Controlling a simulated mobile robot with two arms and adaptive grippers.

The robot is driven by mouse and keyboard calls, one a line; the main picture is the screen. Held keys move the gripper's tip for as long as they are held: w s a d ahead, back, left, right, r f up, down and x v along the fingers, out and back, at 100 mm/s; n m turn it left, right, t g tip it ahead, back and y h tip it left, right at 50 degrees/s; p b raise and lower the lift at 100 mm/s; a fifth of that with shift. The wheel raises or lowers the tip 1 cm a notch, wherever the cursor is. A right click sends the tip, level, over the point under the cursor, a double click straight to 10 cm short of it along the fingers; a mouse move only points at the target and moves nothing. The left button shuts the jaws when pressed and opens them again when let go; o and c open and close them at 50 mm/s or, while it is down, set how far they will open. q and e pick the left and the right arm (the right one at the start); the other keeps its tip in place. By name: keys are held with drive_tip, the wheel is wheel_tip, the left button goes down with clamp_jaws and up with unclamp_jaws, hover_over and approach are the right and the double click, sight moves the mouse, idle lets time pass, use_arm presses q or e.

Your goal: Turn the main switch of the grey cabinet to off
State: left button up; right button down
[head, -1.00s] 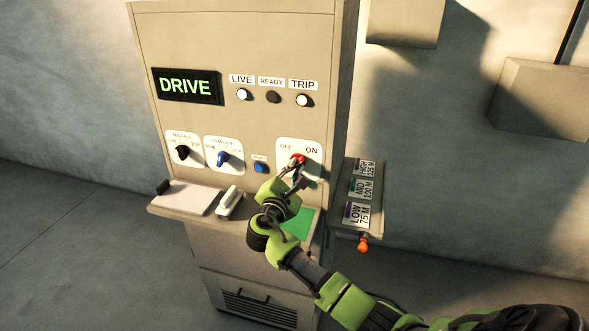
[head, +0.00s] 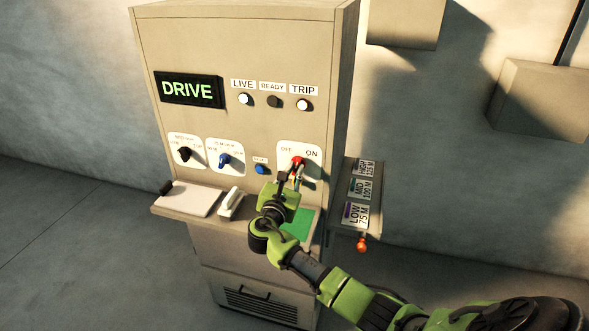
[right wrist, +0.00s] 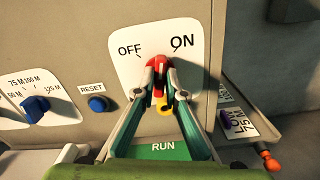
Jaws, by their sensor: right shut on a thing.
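The grey cabinet (head: 228,45) stands upright against the wall. Its main switch is a red knob (right wrist: 157,68) on a white plate (right wrist: 128,72) marked OFF at left and ON at right. My right gripper (right wrist: 160,84) has its fingertips on both sides of the red knob and is shut on it. In the head view the same gripper (head: 293,178) reaches the knob from below. The fingers partly cover the knob, and I cannot tell exactly where it points. A small yellow piece (right wrist: 165,105) shows between the fingers below it. My left gripper is out of view.
A shelf with a white pad (head: 190,199), a white handle-like piece (head: 230,203) and a green RUN card (right wrist: 163,147) juts out below. A blue reset button (right wrist: 98,103) and a blue selector (right wrist: 38,106) sit left. A labelled side shelf (head: 344,205) is right.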

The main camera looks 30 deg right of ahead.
drive_tip(key=n, duration=0.5)
drive_tip(key=shift+n, duration=0.3)
drive_tip(key=n, duration=0.5)
drive_tip(key=shift+w+a+n, duration=0.1)
drive_tip(key=shift+w+n, duration=0.05)
drive_tip(key=shift+n, duration=0.25)
drive_tip(key=c, duration=2.1)
unclamp_jaws()
drive_tip(key=shift+s+a+f, duration=0.15)
drive_tip(key=shift+s+a, duration=0.15)
drive_tip(key=shift+a, duration=0.15)
drive_tip(key=v, duration=1.1)
